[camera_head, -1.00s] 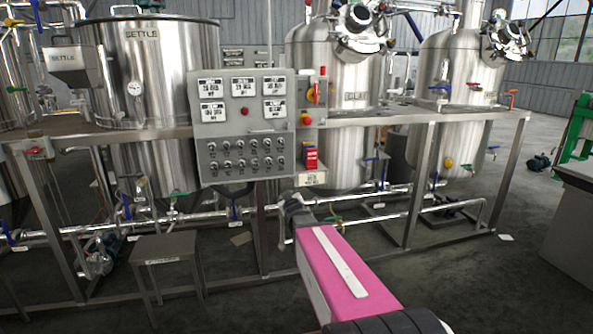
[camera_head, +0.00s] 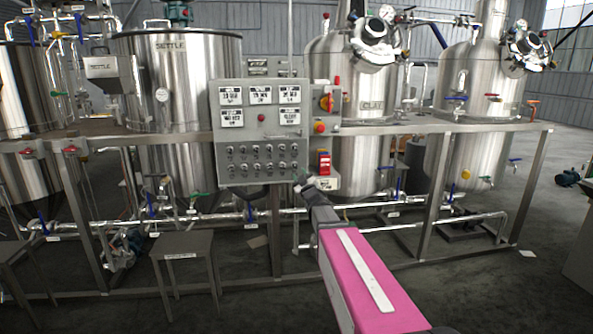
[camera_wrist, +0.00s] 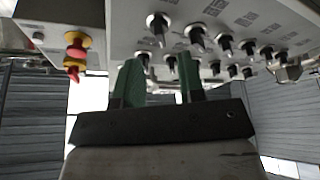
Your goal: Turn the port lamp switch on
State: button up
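The grey control panel (camera_head: 258,145) stands in front of the tanks, with two rows of small dark rotary switches (camera_head: 262,157) on its lower half. The labels are too small to read, so I cannot tell which is the port lamp switch. My gripper (camera_head: 301,186) is just below the panel's lower right corner. In the wrist view my gripper (camera_wrist: 158,78) is open and empty, its two green fingers apart. Several black switches (camera_wrist: 197,37) stick out of the panel face beyond the fingertips. They look apart from the fingers, though one lies close to the gap between them.
A side strip right of the panel carries a red rotary handle (camera_head: 327,102), a red-and-yellow stop button (camera_head: 319,127) and a red switch box (camera_head: 324,163). Steel frame rails and pipes (camera_head: 370,206) run below. A small stool (camera_head: 185,247) stands at front left.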

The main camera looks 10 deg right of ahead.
aim_at(295, 166)
jog(key=x, duration=0.5)
grip_shut()
jog(key=shift+m, duration=0.3)
jog(key=m+h, duration=0.2)
jog(key=m, duration=0.2)
jog(key=m+t+h, duration=0.1)
jog(key=m+h, duration=0.2)
jog(key=m, duration=0.2)
jog(key=shift+a, duration=0.15)
jog(key=m+h, duration=0.2)
jog(key=m, duration=0.2)
jog(key=m+h, duration=0.2)
jog(key=m, duration=0.1)
jog(key=shift+w+m+g, duration=0.1)
jog(key=shift+m+g, duration=0.3)
jog(key=shift+r, duration=0.1)
